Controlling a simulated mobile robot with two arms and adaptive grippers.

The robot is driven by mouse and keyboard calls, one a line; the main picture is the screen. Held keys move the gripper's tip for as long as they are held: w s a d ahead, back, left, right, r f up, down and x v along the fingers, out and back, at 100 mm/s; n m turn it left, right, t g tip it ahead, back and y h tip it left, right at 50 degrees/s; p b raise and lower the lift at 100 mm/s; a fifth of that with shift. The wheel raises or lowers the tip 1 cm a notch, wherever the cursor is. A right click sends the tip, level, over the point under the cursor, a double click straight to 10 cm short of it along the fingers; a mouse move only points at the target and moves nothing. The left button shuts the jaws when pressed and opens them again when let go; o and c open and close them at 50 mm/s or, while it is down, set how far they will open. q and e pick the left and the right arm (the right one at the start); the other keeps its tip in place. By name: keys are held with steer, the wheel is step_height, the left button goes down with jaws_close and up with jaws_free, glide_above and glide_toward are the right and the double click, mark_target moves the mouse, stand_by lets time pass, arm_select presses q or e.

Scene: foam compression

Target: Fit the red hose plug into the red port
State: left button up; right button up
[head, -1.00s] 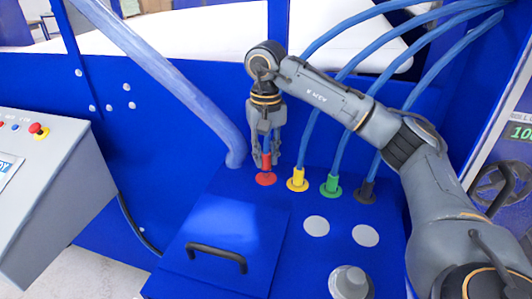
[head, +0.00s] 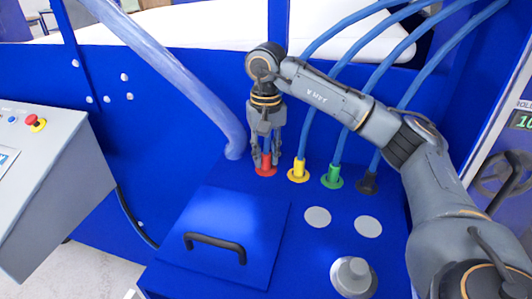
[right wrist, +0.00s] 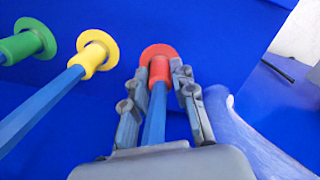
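The red hose plug (head: 266,160) stands upright at the red port (head: 265,172) on the blue panel, and its blue hose runs up between my right fingers. In the right wrist view the plug (right wrist: 159,72) lies in line with the round red port flange (right wrist: 158,50) and appears seated in it; the exact depth is hidden. My right gripper (head: 266,163) comes down from above with a finger on each side of the plug. In the right wrist view its fingertips (right wrist: 161,72) lie close against the plug. My left gripper is not in view.
Yellow (head: 298,173), green (head: 332,178) and black (head: 368,182) plugs with blue hoses stand in a row to the right. A thick pale blue hose (head: 190,90) rises close on the left. A hatch with a black handle (head: 215,243) lies in front.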

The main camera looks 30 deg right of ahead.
mark_target(266, 154)
steer(key=o, duration=0.3)
steer(key=shift+r, duration=0.1)
step_height(266, 154, up, 12)
stand_by(0.6)
stand_by(0.6)
